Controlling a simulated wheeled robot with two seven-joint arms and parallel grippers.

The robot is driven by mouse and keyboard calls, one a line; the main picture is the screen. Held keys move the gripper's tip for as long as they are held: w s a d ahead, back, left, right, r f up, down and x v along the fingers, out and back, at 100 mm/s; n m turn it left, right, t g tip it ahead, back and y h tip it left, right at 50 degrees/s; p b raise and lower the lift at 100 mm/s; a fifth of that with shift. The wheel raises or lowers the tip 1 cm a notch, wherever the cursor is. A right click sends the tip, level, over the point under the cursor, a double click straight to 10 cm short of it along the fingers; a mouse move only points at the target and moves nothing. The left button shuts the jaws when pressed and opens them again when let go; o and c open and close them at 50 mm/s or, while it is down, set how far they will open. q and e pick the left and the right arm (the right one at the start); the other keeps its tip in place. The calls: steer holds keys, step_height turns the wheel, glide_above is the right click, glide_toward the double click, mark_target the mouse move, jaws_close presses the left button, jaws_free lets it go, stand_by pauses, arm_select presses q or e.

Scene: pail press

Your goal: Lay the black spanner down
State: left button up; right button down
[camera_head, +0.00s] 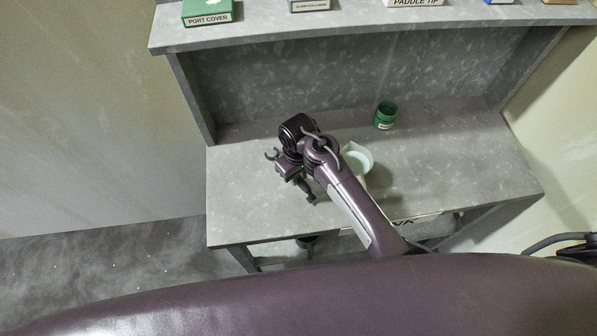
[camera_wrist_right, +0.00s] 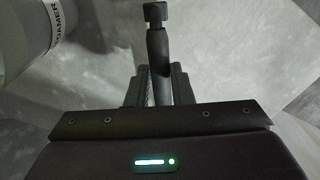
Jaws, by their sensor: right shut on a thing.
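The black spanner (camera_wrist_right: 157,45) is in the right wrist view, its shaft running up between my two fingers to a small head at the top. My right gripper (camera_wrist_right: 157,72) is shut on it. In the head view my right gripper (camera_head: 300,182) is over the left middle of the grey bench (camera_head: 240,205), pointing down toward the front. The spanner shows there only as a small dark piece (camera_head: 309,194) at the fingertips. I cannot tell whether it touches the bench top. My left gripper is out of view.
A pale container (camera_head: 358,158) stands just right of my gripper, partly behind my arm; its labelled side (camera_wrist_right: 40,30) shows at upper left in the wrist view. A green jar (camera_head: 386,115) stands farther back. Boxes line the upper shelf (camera_head: 280,28). The bench's left and right are clear.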

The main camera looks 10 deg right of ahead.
steer(key=shift+f, duration=0.6)
steer(key=shift+f+b, duration=0.3)
steer(key=shift+b, duration=0.1)
steer(key=c, duration=1.2)
jaws_free()
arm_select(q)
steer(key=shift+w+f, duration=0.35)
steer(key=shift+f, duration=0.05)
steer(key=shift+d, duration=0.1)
arm_select(e)
steer(key=shift+r, duration=0.1)
